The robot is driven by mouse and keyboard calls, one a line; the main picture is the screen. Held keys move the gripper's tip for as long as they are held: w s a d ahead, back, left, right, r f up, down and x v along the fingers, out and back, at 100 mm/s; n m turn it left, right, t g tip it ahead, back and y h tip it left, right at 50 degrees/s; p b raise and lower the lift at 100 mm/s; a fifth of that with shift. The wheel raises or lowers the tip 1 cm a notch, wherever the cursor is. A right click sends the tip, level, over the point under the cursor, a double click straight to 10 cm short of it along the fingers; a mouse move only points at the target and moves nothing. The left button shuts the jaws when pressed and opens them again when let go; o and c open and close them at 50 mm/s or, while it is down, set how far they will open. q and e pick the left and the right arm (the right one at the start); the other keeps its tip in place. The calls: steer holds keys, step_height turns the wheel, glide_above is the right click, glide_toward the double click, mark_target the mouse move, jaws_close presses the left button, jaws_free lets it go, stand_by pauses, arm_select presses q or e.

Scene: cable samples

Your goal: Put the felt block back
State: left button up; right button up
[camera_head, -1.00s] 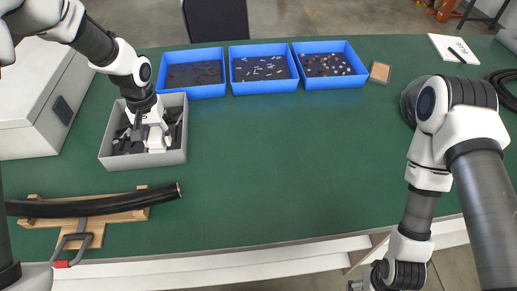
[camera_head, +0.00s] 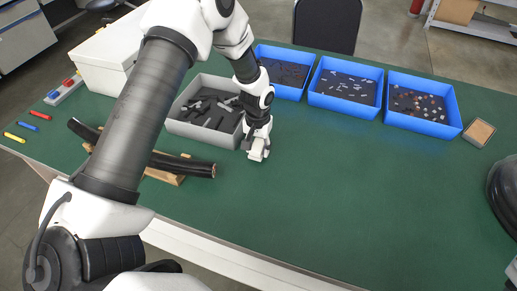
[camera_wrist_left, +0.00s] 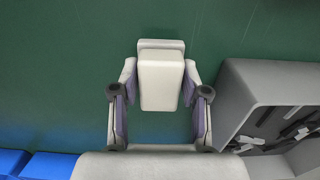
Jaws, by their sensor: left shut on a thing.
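The felt block (camera_wrist_left: 160,82) is an off-white block between the two fingers of my left gripper in the left wrist view. My left gripper (camera_head: 258,152) is shut on it. In the head view, the gripper is low over the green table, just right of the grey bin (camera_head: 176,127). I cannot tell whether the block touches the table. The bin also shows at the right of the left wrist view (camera_wrist_left: 232,95), with dark cut pieces inside. My right gripper is out of view.
Three blue trays (camera_head: 343,101) with small pieces stand along the back. A thick black cable (camera_head: 190,164) lies on a wooden holder in front of the bin. A small tan pad (camera_head: 479,132) lies at the right. The middle of the green table (camera_head: 350,190) is clear.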

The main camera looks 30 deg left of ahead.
mark_target(257, 145)
arm_select(q)
steer(key=shift+f, duration=0.55)
steer(key=shift+a+f, duration=0.1)
steer(key=shift+a, duration=0.05)
steer(key=shift+f, duration=0.15)
steer(key=o, duration=1.1)
step_height(257, 145, up, 12)
steer(key=shift+r+b, duration=0.2)
steer(key=shift+b, duration=0.55)
